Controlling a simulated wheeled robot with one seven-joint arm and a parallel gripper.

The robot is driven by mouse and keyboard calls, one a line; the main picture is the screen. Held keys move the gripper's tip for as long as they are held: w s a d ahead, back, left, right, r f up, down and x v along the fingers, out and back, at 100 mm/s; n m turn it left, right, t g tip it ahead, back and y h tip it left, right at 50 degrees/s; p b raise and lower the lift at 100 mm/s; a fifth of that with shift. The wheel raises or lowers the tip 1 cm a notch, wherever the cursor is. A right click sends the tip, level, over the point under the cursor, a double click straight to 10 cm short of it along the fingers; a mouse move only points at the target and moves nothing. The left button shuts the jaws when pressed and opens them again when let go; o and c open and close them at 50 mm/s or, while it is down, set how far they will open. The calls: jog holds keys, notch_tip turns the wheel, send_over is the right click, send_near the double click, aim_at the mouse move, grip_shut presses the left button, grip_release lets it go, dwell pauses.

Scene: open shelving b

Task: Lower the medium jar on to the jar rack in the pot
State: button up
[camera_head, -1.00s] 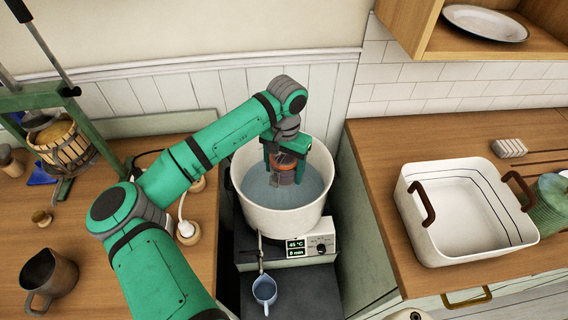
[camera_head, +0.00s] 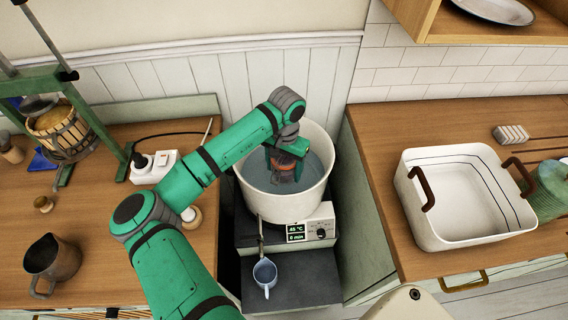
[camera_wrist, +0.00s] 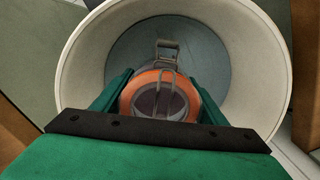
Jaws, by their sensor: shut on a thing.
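The medium jar (camera_head: 284,172) has an orange ring and a wire clasp at its lid. It also shows in the wrist view (camera_wrist: 160,101), seen from above. My gripper (camera_head: 287,157) is shut on the jar near its top and holds it inside the white pot (camera_head: 262,205). In the wrist view my green fingers (camera_wrist: 160,96) stand on both sides of the orange ring. The jar looks roughly upright. Greyish-blue liquid fills part of the pot. The jar rack is not visible, and I cannot tell whether the jar's base touches anything.
The pot stands on a heater (camera_head: 318,232) with a lit display. A small blue cup (camera_head: 264,272) sits in front under a spout. A white tub (camera_head: 425,222) stands on the right counter. A metal jug (camera_head: 52,262) and a press (camera_head: 66,136) are on the left counter.

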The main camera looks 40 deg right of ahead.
aim_at(284, 157)
jog(key=shift+f, duration=5.75)
jog(key=shift+f, duration=0.4)
jog(key=o, duration=2.1)
jog(key=shift+o, duration=0.2)
jog(key=shift+r, duration=8)
